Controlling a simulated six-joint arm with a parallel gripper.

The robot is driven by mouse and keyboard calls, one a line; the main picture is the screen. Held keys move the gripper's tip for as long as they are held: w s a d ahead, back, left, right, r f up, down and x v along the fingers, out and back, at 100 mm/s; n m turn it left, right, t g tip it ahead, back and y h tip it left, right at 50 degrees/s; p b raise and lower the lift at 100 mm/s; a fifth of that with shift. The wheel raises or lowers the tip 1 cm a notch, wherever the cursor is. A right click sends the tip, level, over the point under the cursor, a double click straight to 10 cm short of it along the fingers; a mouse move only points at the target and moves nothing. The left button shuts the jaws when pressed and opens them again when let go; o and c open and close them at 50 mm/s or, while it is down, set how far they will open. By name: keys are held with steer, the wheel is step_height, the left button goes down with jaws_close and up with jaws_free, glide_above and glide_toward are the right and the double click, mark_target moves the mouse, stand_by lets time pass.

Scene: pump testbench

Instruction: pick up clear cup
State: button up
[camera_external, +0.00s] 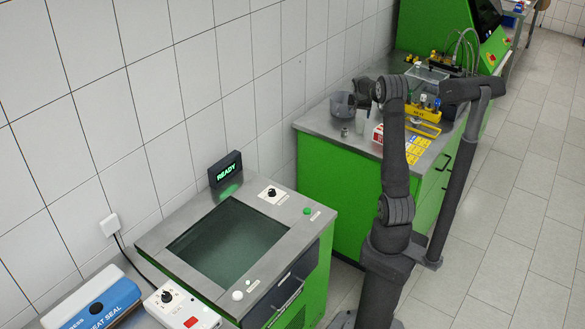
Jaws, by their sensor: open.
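A pale, translucent upright shape that looks like the clear cup (362,124) stands on the grey top of the far green cabinet. It is small in the view, so its rim is hard to make out. My gripper (362,104) is at the end of my dark arm, just above the cup and close to it. I cannot tell whether the fingers touch or straddle the cup. The gripper is open, and its fingers are partly lost against the grey item behind.
A grey rounded container (342,105) stands left of the cup, with a small metal part (345,132) in front. A red and white box (378,134) and yellow labels (416,146) lie to the right. A yellow fixture (424,113) stands farther right. The near bench shows a READY display (226,170).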

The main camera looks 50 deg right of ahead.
mark_target(360, 124)
steer(key=x, duration=0.9)
steer(key=shift+s+d, duration=0.15)
steer(key=shift+s, duration=0.15)
steer(key=c, duration=1.1)
